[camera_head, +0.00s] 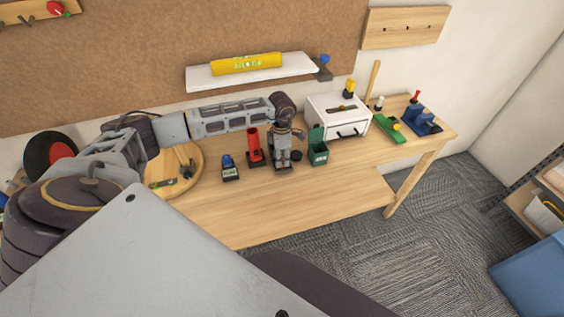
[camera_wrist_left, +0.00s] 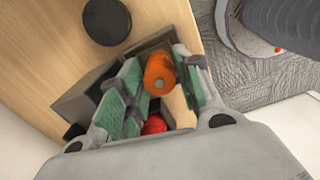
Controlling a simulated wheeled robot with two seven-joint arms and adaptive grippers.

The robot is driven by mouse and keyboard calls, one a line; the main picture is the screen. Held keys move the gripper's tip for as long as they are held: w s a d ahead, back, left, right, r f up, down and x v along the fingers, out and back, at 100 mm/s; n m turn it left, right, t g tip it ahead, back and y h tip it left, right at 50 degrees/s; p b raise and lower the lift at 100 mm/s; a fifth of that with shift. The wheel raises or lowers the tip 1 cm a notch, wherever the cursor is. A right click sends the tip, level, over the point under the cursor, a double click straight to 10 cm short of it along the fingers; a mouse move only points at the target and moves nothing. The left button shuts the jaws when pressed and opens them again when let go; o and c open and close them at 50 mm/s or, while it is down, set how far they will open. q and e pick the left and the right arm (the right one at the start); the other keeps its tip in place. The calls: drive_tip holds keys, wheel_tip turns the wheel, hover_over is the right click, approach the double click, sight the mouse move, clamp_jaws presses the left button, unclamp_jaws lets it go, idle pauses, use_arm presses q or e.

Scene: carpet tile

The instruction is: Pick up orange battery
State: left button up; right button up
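The orange battery (camera_wrist_left: 160,73) shows in the left wrist view as a short orange cylinder between the green-padded fingers of my left gripper (camera_wrist_left: 163,82). The pads lie close on both sides of it; whether they press on it I cannot tell. A dark grey open holder (camera_wrist_left: 86,98) is around and below the fingertips. A red round thing (camera_wrist_left: 153,124) and a beige block (camera_wrist_left: 180,108) also show between the fingers. In the head view my left gripper (camera_head: 283,150) points down at the bench and hides the battery. My right gripper is not in view.
On the wooden bench (camera_head: 290,210), a red holder (camera_head: 255,147) and a small dark blue-topped item (camera_head: 229,167) stand left of the gripper. A green bin (camera_head: 318,148) and white drawer box (camera_head: 338,118) stand right. A black disc (camera_wrist_left: 107,22) lies near the holder. The bench front is clear.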

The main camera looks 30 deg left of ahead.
use_arm(q)
drive_tip(key=c, duration=0.7)
drive_tip(key=shift+r, duration=0.1)
drive_tip(key=shift+c, duration=0.2)
wheel_tip(320, 180, up, 8)
drive_tip(key=shift+r+b, duration=0.25)
drive_tip(key=shift+b, duration=0.5)
drive_tip(key=shift+r, duration=0.7)
drive_tip(key=shift+r, duration=0.1)
